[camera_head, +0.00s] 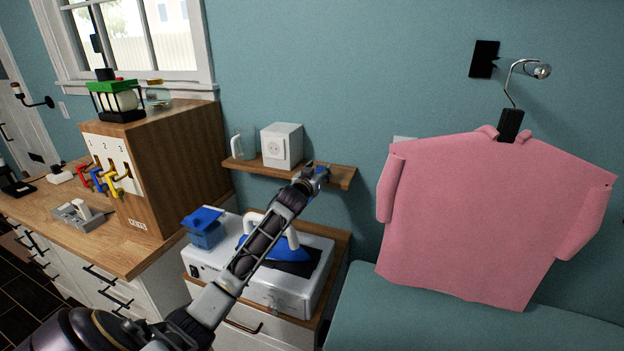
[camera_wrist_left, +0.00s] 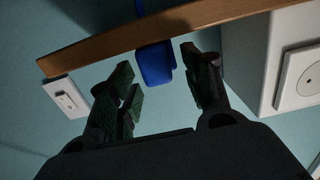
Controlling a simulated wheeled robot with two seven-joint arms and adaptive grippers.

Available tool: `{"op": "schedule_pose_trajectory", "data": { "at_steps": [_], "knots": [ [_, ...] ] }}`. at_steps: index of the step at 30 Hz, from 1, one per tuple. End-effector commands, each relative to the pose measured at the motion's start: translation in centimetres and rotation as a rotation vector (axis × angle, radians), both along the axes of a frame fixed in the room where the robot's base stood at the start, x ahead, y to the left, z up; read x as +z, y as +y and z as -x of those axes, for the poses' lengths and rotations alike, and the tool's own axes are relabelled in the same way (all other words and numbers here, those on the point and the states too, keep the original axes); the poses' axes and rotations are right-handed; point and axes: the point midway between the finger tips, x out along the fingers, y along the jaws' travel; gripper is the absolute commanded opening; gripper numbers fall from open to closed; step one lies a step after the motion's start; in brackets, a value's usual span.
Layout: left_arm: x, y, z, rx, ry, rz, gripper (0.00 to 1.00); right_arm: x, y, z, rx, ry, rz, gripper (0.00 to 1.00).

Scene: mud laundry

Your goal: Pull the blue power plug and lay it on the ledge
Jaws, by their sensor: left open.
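The blue power plug (camera_wrist_left: 154,64) shows in the left wrist view at the edge of the wooden ledge (camera_wrist_left: 95,52), with a bit of blue cord on the far side of the ledge. In the head view the ledge (camera_head: 243,166) is a short shelf on the teal wall, and a little blue shows at its right part. My left gripper (camera_head: 318,172) is there, its open fingers (camera_wrist_left: 163,82) on either side of the plug with gaps. I cannot tell whether the plug rests on the ledge. The white socket box (camera_head: 283,145) stands on the ledge, its socket face empty. My right gripper is out of view.
A glass jug (camera_head: 240,146) stands left of the socket box. Below the ledge is a white machine (camera_head: 305,290) with blue items on it. A wooden key cabinet (camera_head: 185,165) stands left, and a pink shirt (camera_head: 480,225) hangs right.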

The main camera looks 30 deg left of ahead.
Motion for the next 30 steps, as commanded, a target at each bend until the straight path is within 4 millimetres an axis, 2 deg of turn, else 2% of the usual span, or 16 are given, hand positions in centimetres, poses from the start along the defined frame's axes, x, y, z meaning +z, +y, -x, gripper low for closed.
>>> {"op": "schedule_pose_trajectory", "data": {
  "at_steps": [8,30],
  "knots": [
    [0.0,-0.4,1.5,-0.001,0.000,0.001,0.49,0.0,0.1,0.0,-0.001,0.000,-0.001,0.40],
    [0.4,-1.9,7.8,-0.001,-0.001,0.000,0.49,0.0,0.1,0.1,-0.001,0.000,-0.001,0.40]
  ]
}}
